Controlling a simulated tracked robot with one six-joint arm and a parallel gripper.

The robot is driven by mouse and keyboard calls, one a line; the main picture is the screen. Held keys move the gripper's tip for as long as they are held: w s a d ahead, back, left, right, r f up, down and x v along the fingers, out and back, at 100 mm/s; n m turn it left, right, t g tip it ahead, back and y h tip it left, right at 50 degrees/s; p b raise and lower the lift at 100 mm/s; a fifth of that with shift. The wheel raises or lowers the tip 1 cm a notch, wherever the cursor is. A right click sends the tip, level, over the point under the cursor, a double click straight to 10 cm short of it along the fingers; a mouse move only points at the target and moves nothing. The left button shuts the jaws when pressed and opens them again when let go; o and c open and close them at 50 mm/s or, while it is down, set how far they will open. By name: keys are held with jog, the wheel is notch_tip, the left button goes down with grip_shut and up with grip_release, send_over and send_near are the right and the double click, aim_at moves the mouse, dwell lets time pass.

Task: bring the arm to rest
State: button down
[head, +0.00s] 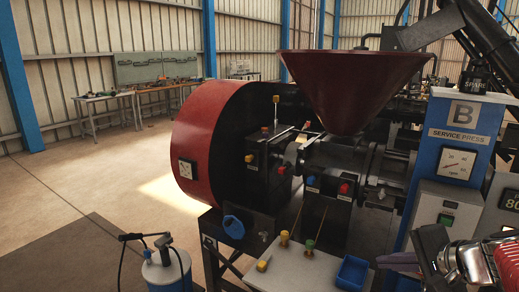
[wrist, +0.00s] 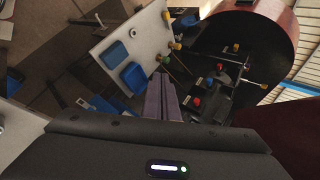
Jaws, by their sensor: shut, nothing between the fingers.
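My gripper (head: 384,262) is at the lower right of the head view, low in front of the screw press (head: 340,160). Its purple fingers also show in the wrist view (wrist: 158,80), lying together with nothing between them. In the wrist view they point toward the pale tray table (wrist: 152,40) with blue bins (wrist: 133,76) and toward the press's valve blocks with red and yellow knobs. In the head view the fingers appear close to the right edge of that table; I cannot tell the exact gap. Most of my arm is out of view.
The blue service press column (head: 455,150) stands behind my gripper. A dark red hopper (head: 350,85) and red drum guard (head: 205,140) rise over the press. A blue canister (head: 167,270) stands at lower left. The floor (head: 100,190) at left is open, with workbenches (head: 105,100) far back.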

jog(key=s+a+f+n+g+h, duration=0.1)
jog(key=s+a+f+n+h, duration=0.1)
jog(key=s+a+n, duration=0.4)
jog(key=s+a+f+n+g+h, duration=0.1)
jog(key=s+a+f+n+g, duration=0.1)
jog(key=s+a+n, duration=0.5)
jog(key=shift+s+a+n+g+h, duration=0.15)
jog(key=shift+a+n+g+h, duration=0.35)
jog(key=shift+a, duration=0.7)
jog(key=shift+d, duration=0.1)
